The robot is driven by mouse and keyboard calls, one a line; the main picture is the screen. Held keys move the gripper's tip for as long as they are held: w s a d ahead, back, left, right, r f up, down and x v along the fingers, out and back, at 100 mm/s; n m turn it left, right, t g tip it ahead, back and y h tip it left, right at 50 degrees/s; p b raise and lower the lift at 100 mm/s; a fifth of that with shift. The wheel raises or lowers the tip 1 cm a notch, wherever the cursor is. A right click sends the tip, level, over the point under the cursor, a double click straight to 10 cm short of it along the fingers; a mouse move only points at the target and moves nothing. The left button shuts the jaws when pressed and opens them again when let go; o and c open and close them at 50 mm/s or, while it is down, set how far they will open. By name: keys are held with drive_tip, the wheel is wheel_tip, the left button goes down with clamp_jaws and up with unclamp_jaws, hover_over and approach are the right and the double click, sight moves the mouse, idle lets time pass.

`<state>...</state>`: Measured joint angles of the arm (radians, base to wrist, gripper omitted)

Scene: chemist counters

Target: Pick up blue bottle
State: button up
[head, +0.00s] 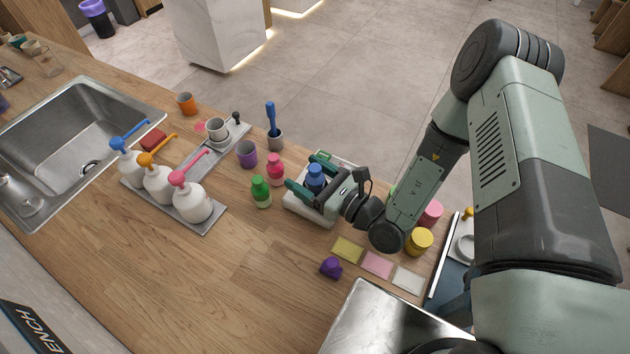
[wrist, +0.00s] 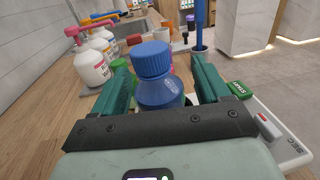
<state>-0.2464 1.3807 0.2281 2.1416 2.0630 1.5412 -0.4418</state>
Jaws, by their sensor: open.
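The blue bottle (head: 315,178) has a ribbed blue cap and stands upright at a white device on the wooden counter. My gripper (head: 305,174) is open, with its green fingers on either side of the bottle. In the wrist view the blue bottle (wrist: 155,78) stands between the two fingers of my gripper (wrist: 160,85), with a visible gap on the left side. The bottle's lower part is hidden by the gripper body.
A green bottle (head: 261,192) and a pink bottle (head: 275,170) stand close to the left. Pump bottles (head: 192,200) stand on a tray further left. The front counter is mostly clear.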

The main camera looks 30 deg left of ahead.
drive_tip(key=c, duration=1.2)
wheel_tip(320, 180, up, 10)
drive_tip(key=shift+r, duration=0.1)
drive_tip(key=w+d+r+m+t+h, duration=0.1)
drive_tip(key=w+d+r+t, duration=0.1)
drive_tip(key=w+d+r, duration=0.4)
drive_tip(key=w+d+r+m+t, duration=0.1)
drive_tip(key=w+d+r+t, duration=0.15)
drive_tip(key=w+d, duration=0.45)
drive_tip(key=w+d+r+m+t+h, duration=0.1)
drive_tip(key=w+d+r+m, duration=0.15)
drive_tip(key=d+r, duration=0.45)
drive_tip(key=w+d+r+t+h, duration=0.1)
drive_tip(key=d+r, duration=0.1)
drive_tip(key=d, duration=0.5)
drive_tip(key=w+d+r+t, duration=0.1)
drive_tip(key=d+r, duration=0.2)
drive_tip(key=d, duration=0.4)
drive_tip(key=shift+w+d+r+m+t+h, duration=0.1)
drive_tip(key=shift+w+r+m+t+h, duration=0.15)
drive_tip(key=shift+r+m+t+h, duration=1.1)
drive_tip(key=shift+w+a+r+m+t+h, duration=0.1)
drive_tip(key=shift+w+r+m+t+h, duration=0.2)
drive_tip(key=shift+r+m+t+h, duration=1.05)
drive_tip(key=shift+w+d+r+m+t+h, duration=0.2)
drive_tip(key=shift+r+m+t+h, duration=0.55)
drive_tip(key=shift+r+m+h, duration=1.15)
drive_tip(key=shift+a+r+n, duration=0.1)
drive_tip(key=shift+r+n, duration=0.35)
drive_tip(key=shift+r, duration=0.15)
